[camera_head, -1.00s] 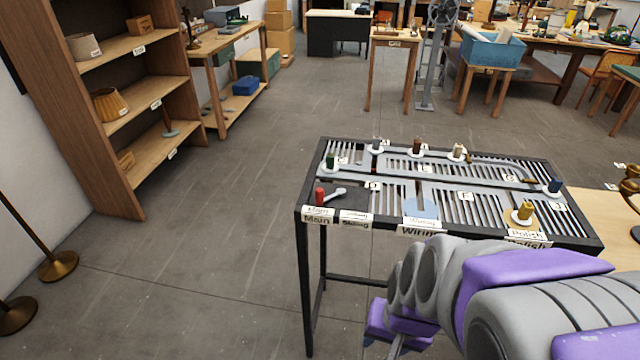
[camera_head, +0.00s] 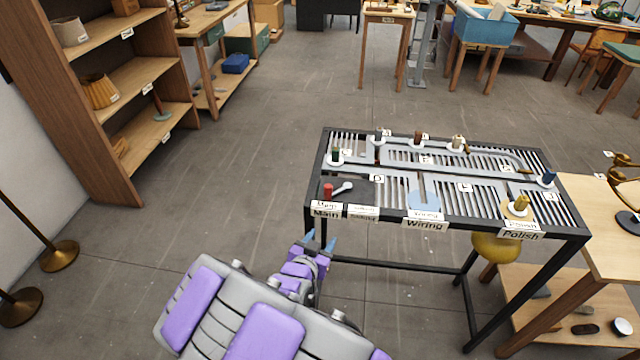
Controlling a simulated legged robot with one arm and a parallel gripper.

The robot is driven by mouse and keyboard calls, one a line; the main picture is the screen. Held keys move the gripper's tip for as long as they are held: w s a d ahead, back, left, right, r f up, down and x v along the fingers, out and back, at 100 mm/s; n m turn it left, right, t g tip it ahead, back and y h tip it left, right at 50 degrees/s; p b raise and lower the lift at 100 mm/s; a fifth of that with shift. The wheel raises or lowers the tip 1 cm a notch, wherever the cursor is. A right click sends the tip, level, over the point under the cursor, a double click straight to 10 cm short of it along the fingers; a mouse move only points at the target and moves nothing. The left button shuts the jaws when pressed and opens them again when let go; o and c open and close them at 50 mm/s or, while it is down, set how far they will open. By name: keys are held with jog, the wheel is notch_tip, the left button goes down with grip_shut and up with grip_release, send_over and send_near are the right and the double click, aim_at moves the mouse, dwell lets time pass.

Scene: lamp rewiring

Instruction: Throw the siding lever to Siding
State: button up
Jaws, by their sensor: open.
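The siding lever (camera_head: 342,188) is a small light-grey handle on a dark plate at the front left corner of the slatted track table (camera_head: 452,222). A red knob (camera_head: 328,191) stands at its left end, above the Main label (camera_head: 325,210). A second label (camera_head: 363,213), too small to read surely, is to its right. My gripper (camera_head: 320,240) is in front of and below the table's front left edge, apart from the lever. Its two bluish fingertips point up and are spread with nothing between them.
A wooden bench (camera_head: 600,215) adjoins on the right. Floor left of the table is clear up to the shelf (camera_head: 120,140).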

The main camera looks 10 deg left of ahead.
aim_at(327, 194)
notch_tip(327, 194, up, 4)
jog(key=s+a+f+n+t+p, duration=0.1)
jog(key=s+a+t, duration=0.1)
jog(key=a+t, duration=0.15)
jog(key=w+d, duration=0.1)
jog(key=w, duration=0.4)
jog(key=w+d+b, duration=0.1)
jog(key=w, duration=0.4)
jog(key=w+d, duration=0.1)
jog(key=w, duration=0.4)
jog(key=shift+w+d+r+b, duration=0.15)
jog(key=shift+w+d+b, duration=0.15)
jog(key=shift+w+b, duration=0.1)
jog(key=shift+w+d, duration=0.1)
jog(key=shift+w, duration=0.75)
grip_shut()
